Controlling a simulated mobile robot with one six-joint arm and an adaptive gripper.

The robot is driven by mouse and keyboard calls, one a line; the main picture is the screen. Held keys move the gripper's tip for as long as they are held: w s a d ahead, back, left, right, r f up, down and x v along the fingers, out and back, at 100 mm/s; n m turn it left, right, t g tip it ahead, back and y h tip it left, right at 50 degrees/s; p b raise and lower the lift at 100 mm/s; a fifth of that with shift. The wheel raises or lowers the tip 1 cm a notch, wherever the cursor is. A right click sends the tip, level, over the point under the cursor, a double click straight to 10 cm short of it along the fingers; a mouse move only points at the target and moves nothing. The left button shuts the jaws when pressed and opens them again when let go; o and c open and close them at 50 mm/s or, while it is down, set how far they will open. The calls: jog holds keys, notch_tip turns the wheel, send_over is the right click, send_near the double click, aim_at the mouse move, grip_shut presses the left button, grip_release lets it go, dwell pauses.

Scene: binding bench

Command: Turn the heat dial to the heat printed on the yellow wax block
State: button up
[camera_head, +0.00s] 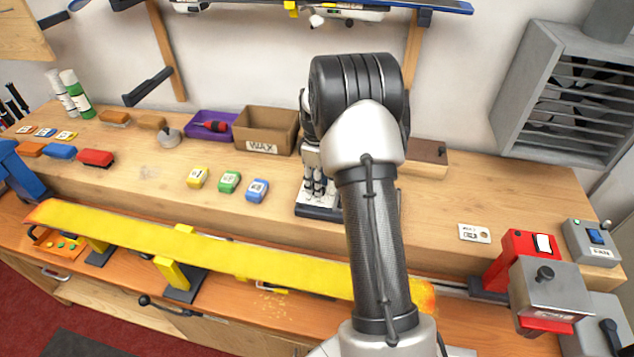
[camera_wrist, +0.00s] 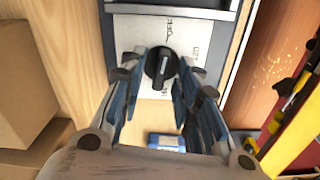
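The yellow wax block (camera_head: 197,178) lies on the bench left of a green block (camera_head: 229,182) and a blue block (camera_head: 257,190). Its printed label is too small to read. The black heat dial (camera_wrist: 160,67) sits on a pale panel (camera_wrist: 128,35) with small marks around it; one above reads like OFF. The dial's white line runs nearly up and down in the wrist view. My gripper (camera_wrist: 153,75) is open, its fingers on either side of the dial; contact cannot be told. In the head view my gripper (camera_head: 316,185) is over the panel's unit and hides the dial.
A cardboard WAX box (camera_head: 265,130) and a purple tray (camera_head: 212,124) stand behind the blocks. A long yellow ski (camera_head: 180,250) lies along the front edge. The bench left of the yellow block is partly clear.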

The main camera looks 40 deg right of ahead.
grip_shut()
dwell(0.3)
jog(key=shift+m, duration=0.3)
jog(key=m+p, duration=0.2)
jog(key=m, duration=0.3)
jog(key=shift+d+r+p, duration=0.1)
jog(key=shift+p, duration=0.25)
jog(key=m+p, duration=0.1)
jog(key=m, duration=0.5)
jog(key=shift+d, duration=0.1)
dwell(0.4)
grip_release()
